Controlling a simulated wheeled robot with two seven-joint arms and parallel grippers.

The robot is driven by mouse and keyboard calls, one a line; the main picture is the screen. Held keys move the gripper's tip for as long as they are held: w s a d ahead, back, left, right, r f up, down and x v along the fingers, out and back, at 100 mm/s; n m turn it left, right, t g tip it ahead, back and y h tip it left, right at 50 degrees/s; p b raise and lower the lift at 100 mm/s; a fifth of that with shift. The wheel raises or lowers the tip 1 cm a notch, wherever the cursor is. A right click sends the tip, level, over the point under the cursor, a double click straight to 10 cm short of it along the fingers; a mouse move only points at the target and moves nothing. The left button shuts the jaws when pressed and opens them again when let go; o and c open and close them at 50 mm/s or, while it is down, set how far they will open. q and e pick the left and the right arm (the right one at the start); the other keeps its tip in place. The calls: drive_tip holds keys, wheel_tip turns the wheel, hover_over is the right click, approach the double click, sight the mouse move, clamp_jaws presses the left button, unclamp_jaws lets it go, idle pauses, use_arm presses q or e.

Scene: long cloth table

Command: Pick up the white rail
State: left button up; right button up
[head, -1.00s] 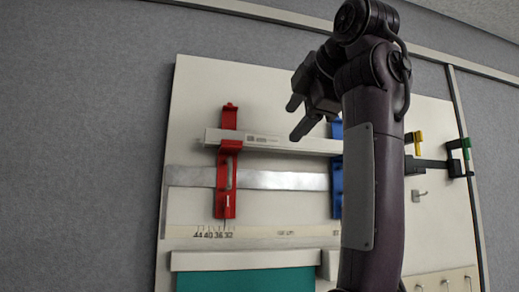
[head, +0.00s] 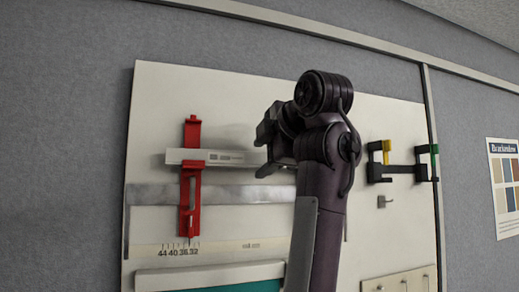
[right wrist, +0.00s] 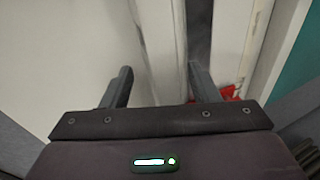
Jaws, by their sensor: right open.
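The white rail (head: 225,157) is a long pale bar with small dark markings. It lies across the board, held at its left part by a red bracket (head: 190,195); its right part is hidden behind my right arm. My right gripper (head: 264,150) is open at the rail, right of the red bracket. In the right wrist view the open right gripper (right wrist: 162,82) has one finger on each side of the white rail (right wrist: 160,45). Whether the fingers touch it, I cannot tell. My left gripper is not in view.
The board (head: 150,110) hangs on a grey panel wall. A grey metal strip (head: 245,194) runs below the rail. A black holder with yellow and green parts (head: 400,168) and a small hook (head: 384,201) are at the right. A numbered scale (head: 225,248) is below.

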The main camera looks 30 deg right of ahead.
drive_tip(key=shift+w+a, duration=0.1)
drive_tip(key=shift+a, duration=0.15)
drive_tip(key=shift+c, duration=0.4)
drive_tip(key=c, duration=0.7)
clamp_jaws()
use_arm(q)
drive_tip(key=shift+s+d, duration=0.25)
use_arm(e)
drive_tip(key=shift+f, duration=0.1)
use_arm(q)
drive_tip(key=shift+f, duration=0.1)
